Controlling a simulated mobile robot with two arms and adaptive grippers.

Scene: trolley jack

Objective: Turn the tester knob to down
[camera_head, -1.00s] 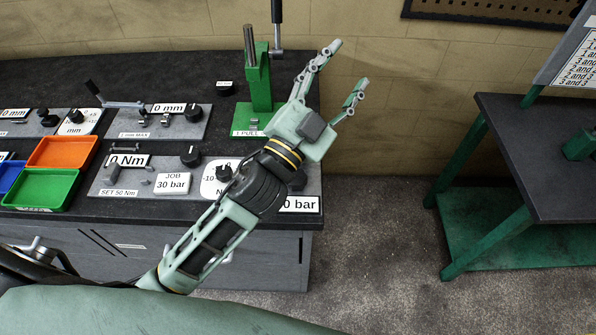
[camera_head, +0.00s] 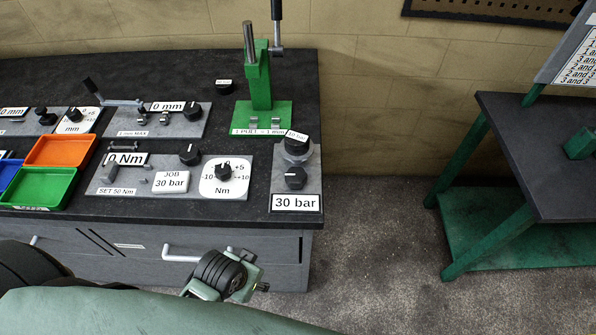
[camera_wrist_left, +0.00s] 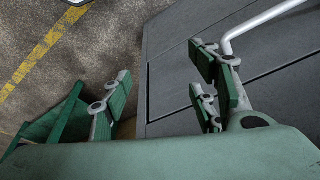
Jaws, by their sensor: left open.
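Several black knobs are on grey panels on the bench; no label reads "tester", so I cannot tell which is the tester knob. One knob (camera_head: 190,155) is on the panel marked 0 Nm and SET 50 Nm. A dial knob (camera_head: 224,171) sits on the white Nm scale of that panel. Another knob (camera_head: 295,178) is on the panel above the 30 bar sign (camera_head: 296,203). My left gripper (camera_head: 252,283) is low in front of the drawers, apart from all knobs. In the left wrist view its fingers (camera_wrist_left: 160,88) are spread and empty. My right gripper is not seen.
A green press (camera_head: 261,85) stands at the bench's back right. Orange (camera_head: 62,150) and green (camera_head: 42,188) trays lie at left. A drawer handle (camera_head: 181,258) is close to my left gripper. Floor is free between the bench and the green-legged table (camera_head: 540,140).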

